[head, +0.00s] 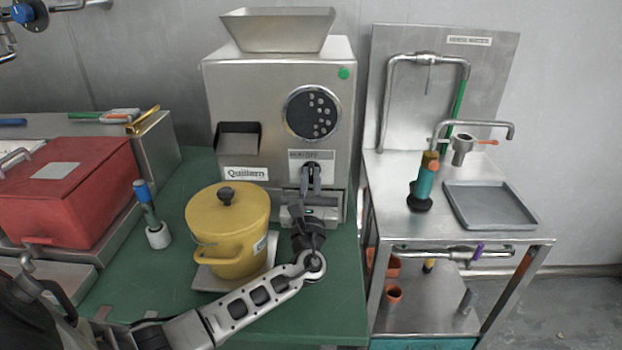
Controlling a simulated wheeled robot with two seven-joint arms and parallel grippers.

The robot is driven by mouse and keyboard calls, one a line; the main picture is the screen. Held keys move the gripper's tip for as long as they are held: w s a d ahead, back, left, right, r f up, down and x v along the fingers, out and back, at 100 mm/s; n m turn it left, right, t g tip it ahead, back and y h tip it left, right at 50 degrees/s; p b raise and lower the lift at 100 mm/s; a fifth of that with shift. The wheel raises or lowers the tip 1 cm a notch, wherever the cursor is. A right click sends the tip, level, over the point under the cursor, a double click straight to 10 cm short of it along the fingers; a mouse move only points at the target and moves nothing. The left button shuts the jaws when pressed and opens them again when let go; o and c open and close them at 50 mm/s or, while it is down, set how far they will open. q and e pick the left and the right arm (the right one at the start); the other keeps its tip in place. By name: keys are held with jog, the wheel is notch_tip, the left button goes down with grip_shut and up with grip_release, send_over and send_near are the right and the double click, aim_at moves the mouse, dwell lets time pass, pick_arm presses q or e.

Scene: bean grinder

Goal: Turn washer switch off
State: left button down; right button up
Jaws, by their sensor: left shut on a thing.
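A steel machine (230,90) with a hopper on top stands at the back of the green table. A dark switch (311,168) sits on its front, under a small label too small to read surely. My left gripper (311,180) reaches up to this switch from below, with its fingers closed around it. The fingers partly hide the switch, so its exact setting is unclear. No thing in view is clearly marked as a washer. My right gripper is not in view.
A yellow lidded pot (228,225) stands close to my left forearm. A blue-handled tool (150,215) and a red box (75,195) are to the left. A steel stand (400,210) with pipes and a grey tray (490,206) is at the right.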

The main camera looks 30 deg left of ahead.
pick_arm(q)
jog(key=shift+f, duration=0.1)
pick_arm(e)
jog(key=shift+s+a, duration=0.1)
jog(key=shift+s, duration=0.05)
pick_arm(q)
jog(key=c, duration=1.5)
grip_release()
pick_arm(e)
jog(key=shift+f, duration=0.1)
pick_arm(q)
jog(key=b+v, duration=0.3)
jog(key=v, duration=1.3)
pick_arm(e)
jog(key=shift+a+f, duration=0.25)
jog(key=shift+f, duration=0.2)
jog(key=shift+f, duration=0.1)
